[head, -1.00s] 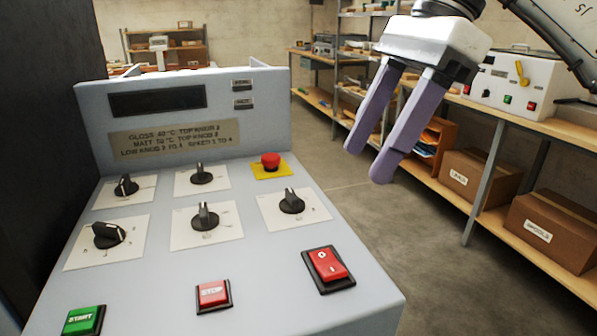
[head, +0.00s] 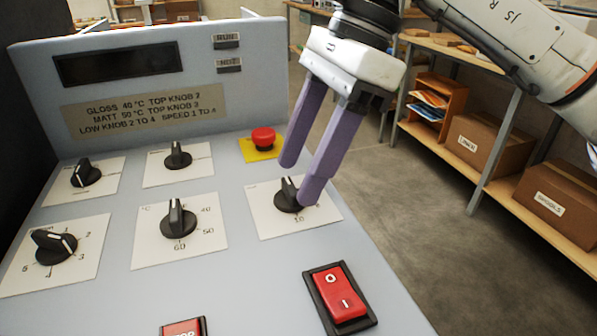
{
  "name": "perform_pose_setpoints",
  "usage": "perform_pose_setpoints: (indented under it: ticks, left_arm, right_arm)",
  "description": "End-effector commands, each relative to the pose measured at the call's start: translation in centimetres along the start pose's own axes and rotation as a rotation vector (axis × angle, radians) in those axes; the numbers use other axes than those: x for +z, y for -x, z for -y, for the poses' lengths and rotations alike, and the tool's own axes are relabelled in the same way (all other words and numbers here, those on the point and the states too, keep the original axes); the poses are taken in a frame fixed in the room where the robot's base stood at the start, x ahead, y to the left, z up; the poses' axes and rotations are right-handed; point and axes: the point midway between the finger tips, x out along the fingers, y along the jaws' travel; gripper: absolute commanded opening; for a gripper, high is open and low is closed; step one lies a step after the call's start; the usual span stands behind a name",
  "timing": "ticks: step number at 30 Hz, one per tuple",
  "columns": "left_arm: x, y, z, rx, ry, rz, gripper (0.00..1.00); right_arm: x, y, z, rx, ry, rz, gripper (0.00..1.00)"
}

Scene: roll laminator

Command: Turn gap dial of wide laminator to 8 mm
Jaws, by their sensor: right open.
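The sloped grey panel (head: 262,285) of the laminator carries several black dials on white plates. The rightmost dial (head: 287,196) has a number that looks like 10 below it; its heading is too small to read, so I cannot confirm it is the gap dial. Its pointer ridge points roughly up. My right gripper (head: 301,178) is open, with two purple fingers pointing down at this dial. One fingertip overlaps the dial's right side in the picture; the other is above and behind it. I cannot tell whether they touch. My left gripper is not in view.
A temperature dial (head: 178,219) is left of it, and a red emergency button (head: 263,138) on yellow is behind. A red rocker switch (head: 340,293) is in front. An upright panel holds a dark display (head: 117,63) and printed settings label (head: 144,107). Shelves with boxes (head: 477,142) stand right.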

Motion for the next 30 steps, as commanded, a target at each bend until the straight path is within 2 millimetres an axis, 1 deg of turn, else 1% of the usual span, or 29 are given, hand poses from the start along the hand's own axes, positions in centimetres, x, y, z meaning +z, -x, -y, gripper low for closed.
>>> perform_pose_setpoints:
  ticks: [1, 6, 14, 21, 30]
  left_arm:
    - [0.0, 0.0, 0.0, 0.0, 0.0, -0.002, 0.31]
    - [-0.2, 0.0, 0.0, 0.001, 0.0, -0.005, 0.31]
    - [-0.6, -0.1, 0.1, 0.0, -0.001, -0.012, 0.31]
    - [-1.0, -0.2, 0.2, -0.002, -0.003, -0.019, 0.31]
    - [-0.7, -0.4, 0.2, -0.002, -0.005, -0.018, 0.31]
  right_arm:
    - [0.0, -0.6, 0.0, 0.001, 0.001, 0.0, 0.53]
    - [0.0, -1.6, 0.0, 0.0, 0.001, 0.001, 0.53]
    - [0.0, -1.6, 0.0, -0.001, 0.001, 0.001, 0.53]
    - [0.0, -1.6, 0.0, -0.001, 0.001, 0.0, 0.13]
    - [0.0, -1.6, 0.0, -0.014, -0.029, 0.0, 0.12]
